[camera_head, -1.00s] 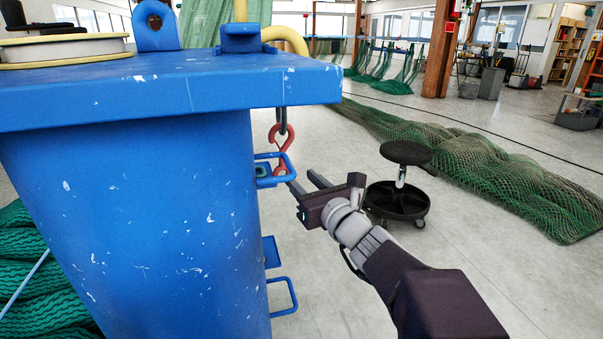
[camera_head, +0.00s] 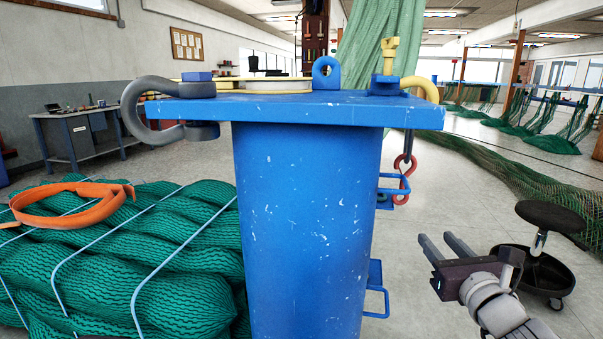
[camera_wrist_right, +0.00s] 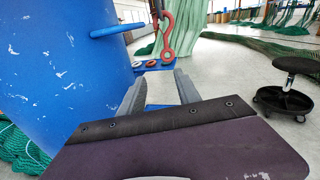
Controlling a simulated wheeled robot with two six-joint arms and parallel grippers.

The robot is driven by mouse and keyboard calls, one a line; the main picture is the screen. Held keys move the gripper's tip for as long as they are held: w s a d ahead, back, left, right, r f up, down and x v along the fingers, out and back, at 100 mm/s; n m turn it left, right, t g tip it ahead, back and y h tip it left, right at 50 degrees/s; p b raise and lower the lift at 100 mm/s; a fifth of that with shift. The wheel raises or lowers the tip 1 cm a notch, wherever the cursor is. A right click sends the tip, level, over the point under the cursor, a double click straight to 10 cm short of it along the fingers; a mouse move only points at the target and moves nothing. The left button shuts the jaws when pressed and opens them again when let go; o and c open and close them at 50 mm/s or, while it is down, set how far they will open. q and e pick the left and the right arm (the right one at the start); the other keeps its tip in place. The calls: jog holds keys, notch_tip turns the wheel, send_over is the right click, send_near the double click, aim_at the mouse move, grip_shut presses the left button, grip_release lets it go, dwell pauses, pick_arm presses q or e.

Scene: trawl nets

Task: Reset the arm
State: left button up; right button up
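My right gripper (camera_head: 447,247) is at the right of the head view, to the right of the blue stand (camera_head: 305,210) and apart from it. Its two fingers are spread with nothing between them. It also shows in the right wrist view (camera_wrist_right: 160,95), its fingers open. A red hook (camera_head: 404,172) hangs from a dark link at the stand's right side, by a blue bracket (camera_head: 393,190). The hook also shows in the right wrist view (camera_wrist_right: 167,40), beyond the fingers and not held. My left gripper is in neither current view.
A large grey shackle (camera_head: 150,110) sits at the left of the blue top (camera_head: 300,108). Green netting (camera_head: 190,260) with an orange strap (camera_head: 70,205) lies left. A black stool (camera_head: 550,218) stands behind my right arm. A workbench (camera_head: 80,140) is at the back left.

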jog(key=s+a+f+n+g+y, duration=0.3)
jog(key=a+f+n+g, duration=0.2)
jog(key=a+f+n, duration=0.45)
jog(key=s+a+f+n+g+y, duration=0.2)
jog(key=a+f+n+g, duration=0.4)
jog(key=f, duration=0.6)
jog(key=s+d+f+n+g+h, duration=0.25)
jog(key=s+f+n, duration=0.35)
jog(key=n, duration=0.4)
jog(key=s+d+f+n+g+h, duration=0.25)
jog(key=s+f+n, duration=0.3)
jog(key=n, duration=0.45)
pick_arm(q)
notch_tip(320, 180, up, 36)
jog(key=w+p, duration=0.1)
jog(key=p, duration=3.5)
pick_arm(e)
notch_tip(320, 180, up, 36)
jog(key=shift+w+d, duration=0.2)
jog(key=shift+d, duration=0.2)
